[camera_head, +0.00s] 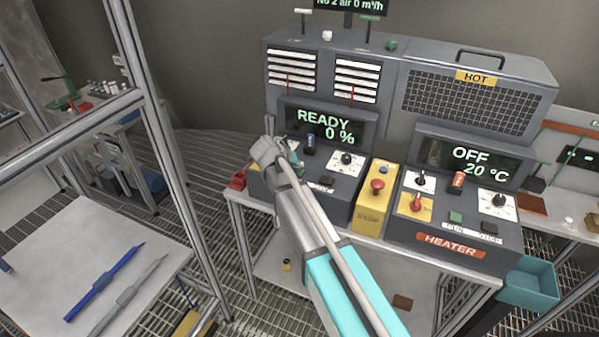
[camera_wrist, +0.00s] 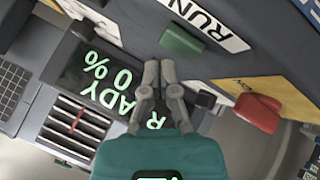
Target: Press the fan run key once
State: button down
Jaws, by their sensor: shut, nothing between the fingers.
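The fan panel's display (camera_head: 326,126) reads READY 0 %. It also shows, rotated, in the wrist view (camera_wrist: 105,85). The green run key (camera_wrist: 182,42) sits beside a white RUN label (camera_wrist: 212,22) in the wrist view. My gripper (camera_wrist: 158,66) is shut and empty, with its fingertips just short of the green key in the picture. A gap shows between them there; the depth is hard to judge.
A red lever on a yellow plate (camera_wrist: 257,112) is right of my fingers in the wrist view. A black knob (camera_head: 346,160), yellow stop box (camera_head: 365,215) with red button (camera_head: 377,187), and heater panel (camera_head: 452,243) reading OFF 20 °C stand to the right.

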aim_at(299, 172)
jog(key=shift+f+b, duration=0.85)
dwell(1.2)
jog(key=shift+r, duration=0.1)
dwell(0.4)
jog(key=shift+r+p, duration=0.8)
jog(key=shift+p, duration=0.1)
notch_tip(299, 172, up, 5)
jog(key=p, duration=0.5)
dwell(0.9)
